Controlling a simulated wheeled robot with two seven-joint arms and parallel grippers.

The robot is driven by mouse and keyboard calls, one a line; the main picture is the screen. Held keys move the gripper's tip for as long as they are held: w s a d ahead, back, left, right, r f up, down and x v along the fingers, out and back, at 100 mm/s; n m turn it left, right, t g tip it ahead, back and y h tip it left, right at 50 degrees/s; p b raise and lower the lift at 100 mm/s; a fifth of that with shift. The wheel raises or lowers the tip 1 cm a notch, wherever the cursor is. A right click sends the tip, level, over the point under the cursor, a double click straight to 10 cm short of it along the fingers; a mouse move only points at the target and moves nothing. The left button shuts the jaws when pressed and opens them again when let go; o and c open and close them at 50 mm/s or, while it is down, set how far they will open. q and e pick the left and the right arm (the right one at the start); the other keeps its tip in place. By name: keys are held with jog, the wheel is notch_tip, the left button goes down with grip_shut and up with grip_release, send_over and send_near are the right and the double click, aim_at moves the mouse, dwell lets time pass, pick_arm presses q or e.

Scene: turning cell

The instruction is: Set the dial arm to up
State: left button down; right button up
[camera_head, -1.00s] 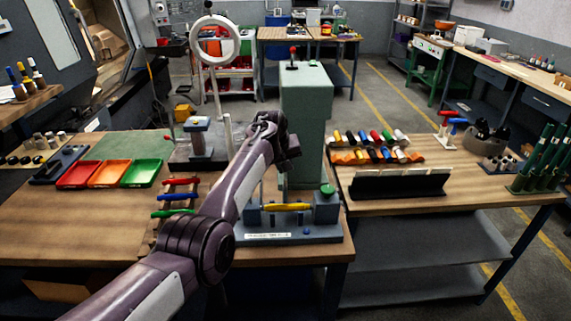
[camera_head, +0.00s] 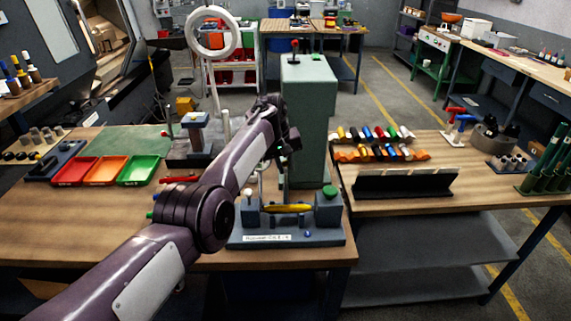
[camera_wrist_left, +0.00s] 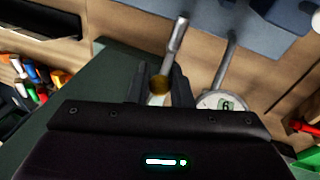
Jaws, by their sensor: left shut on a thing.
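A grey fixture (camera_head: 300,236) stands at the front edge of the bench and holds a yellow bar (camera_head: 288,208) between two blocks. My left gripper (camera_head: 284,146) is above and behind it, beside the green column; its fingers are mostly hidden by my arm. In the left wrist view my gripper (camera_wrist_left: 158,86) is shut on the end of a metal rod, which I take for the dial arm (camera_wrist_left: 176,36); a brass-coloured part shows between the fingers. A round dial (camera_wrist_left: 226,103) on a second rod is right of the fingers. My right gripper is not in view.
A tall green column (camera_head: 308,110) stands close to the right of my left gripper. Red, orange and green trays (camera_head: 106,171) lie on the left bench. A dark rack (camera_head: 405,184) and coloured pieces occupy the right table.

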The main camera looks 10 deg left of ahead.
pick_arm(q)
jog(key=c, duration=1.3)
grip_release()
jog(key=shift+w+f, duration=0.15)
jog(key=shift+c, duration=0.2)
jog(key=shift+r, duration=0.5)
jog(key=b+v, duration=0.1)
jog(key=v, duration=0.6)
jog(key=shift+f, duration=0.15)
